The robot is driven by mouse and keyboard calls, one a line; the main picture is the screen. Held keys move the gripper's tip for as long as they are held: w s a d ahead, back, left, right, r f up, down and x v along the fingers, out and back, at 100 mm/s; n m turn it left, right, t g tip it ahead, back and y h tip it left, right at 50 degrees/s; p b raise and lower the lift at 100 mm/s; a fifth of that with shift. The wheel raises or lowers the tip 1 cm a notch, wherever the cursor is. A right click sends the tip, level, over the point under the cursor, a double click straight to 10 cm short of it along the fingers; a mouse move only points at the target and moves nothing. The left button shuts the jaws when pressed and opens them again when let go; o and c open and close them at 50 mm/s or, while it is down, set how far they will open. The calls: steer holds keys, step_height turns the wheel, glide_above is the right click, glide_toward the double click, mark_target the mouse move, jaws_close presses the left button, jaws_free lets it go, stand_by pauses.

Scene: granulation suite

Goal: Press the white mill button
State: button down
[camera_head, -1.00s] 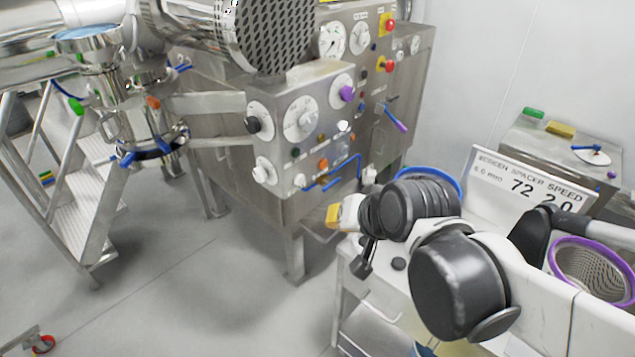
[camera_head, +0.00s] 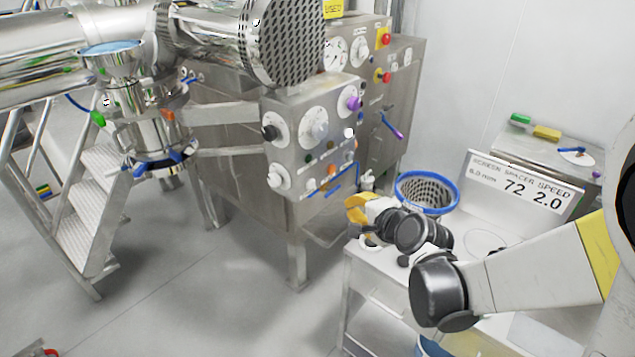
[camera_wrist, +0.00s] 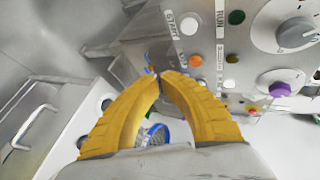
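The control panel (camera_head: 300,155) is on the front of a steel cabinet left of my gripper. In the wrist view it carries a white button (camera_wrist: 188,25) beside a START label, a smaller white button (camera_wrist: 229,83), a green button (camera_wrist: 236,17) and an orange button (camera_wrist: 196,60). I cannot read which white one is marked for the mill. My gripper (camera_head: 357,208) has yellow fingers and stands apart from the panel, low and to its right. In the wrist view the fingertips (camera_wrist: 161,76) meet, with nothing held between them.
A blue-rimmed mesh basket (camera_head: 428,191) stands behind my gripper on a white worktop (camera_head: 375,262). A sign (camera_head: 525,188) reading 72 and 2.0 stands to the right. A purple knob (camera_head: 354,104) and a blue handle (camera_head: 343,181) stick out from the panel.

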mark_target(311, 184)
steer(key=w+a, duration=0.5)
steer(key=a, duration=0.2)
steer(key=shift+w, duration=0.2)
steer(key=shift+w, duration=0.1)
stand_by(1.6)
steer(key=shift+w+a, duration=0.15)
steer(key=shift+a, duration=0.15)
